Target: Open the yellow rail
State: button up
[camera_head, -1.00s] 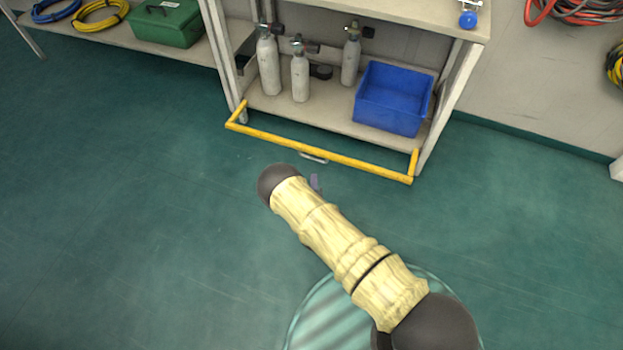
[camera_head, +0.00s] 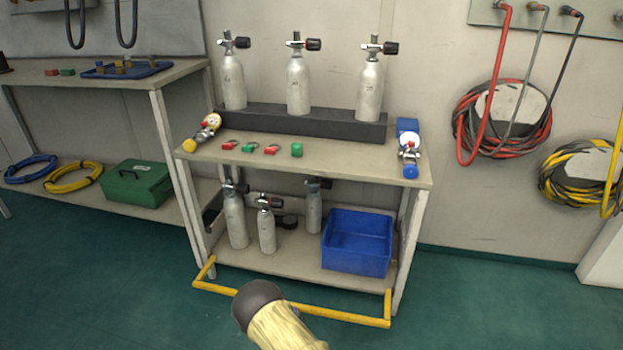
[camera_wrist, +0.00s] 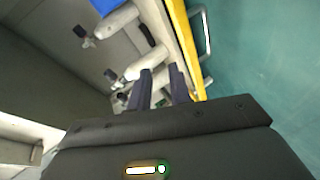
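The yellow rail (camera_head: 340,316) is a U-shaped bar standing out in front of the lower shelf of the middle bench. My arm's dark joint covers part of its middle in the head view. In the wrist view the rail (camera_wrist: 184,35) runs down the picture, just right of my gripper's right finger. A thin metal handle (camera_wrist: 207,32) is on the rail's outer side. My gripper (camera_wrist: 161,80) has its two dark fingers apart with a gap between them and nothing seen held. Whether a finger touches the rail cannot be told. The head view hides my gripper behind my arm.
Grey cylinders (camera_head: 236,222) and a blue crate (camera_head: 357,243) stand on the lower shelf (camera_head: 300,264) behind the rail. The bench top (camera_head: 340,158) holds more cylinders and small fittings. A green case (camera_head: 138,184) lies left. The green floor (camera_head: 480,305) at right is clear.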

jog(key=d+r+m+g+p, duration=0.3)
jog(key=d+r+m, duration=0.2)
jog(key=r, duration=0.7)
jog(key=d+r+m+g+p, duration=0.3)
jog(key=d+r+m, duration=0.15)
jog(key=r, duration=0.85)
jog(key=s+d+r+m+g+p, duration=0.3)
jog(key=s+d+r, duration=0.3)
jog(key=s+r, duration=0.5)
jog(key=s+d+r+m+g+p, duration=0.3)
jog(key=s+d+r, duration=0.3)
jog(key=s+r, duration=0.5)
jog(key=w+a+p+v, duration=0.1)
jog(key=w+p+v, duration=0.1)
jog(key=p+v, duration=1.5)
jog(key=w+a+r+p+v, duration=0.1)
jog(key=w+p+v, duration=0.2)
jog(key=p+v, duration=1.5)
jog(key=shift+w+a+r+h+p, duration=0.2)
jog(key=shift+w+h+p, duration=0.15)
jog(key=shift+p, duration=0.7)
jog(key=shift+w+f, duration=0.1)
jog(key=shift+a, duration=0.1)
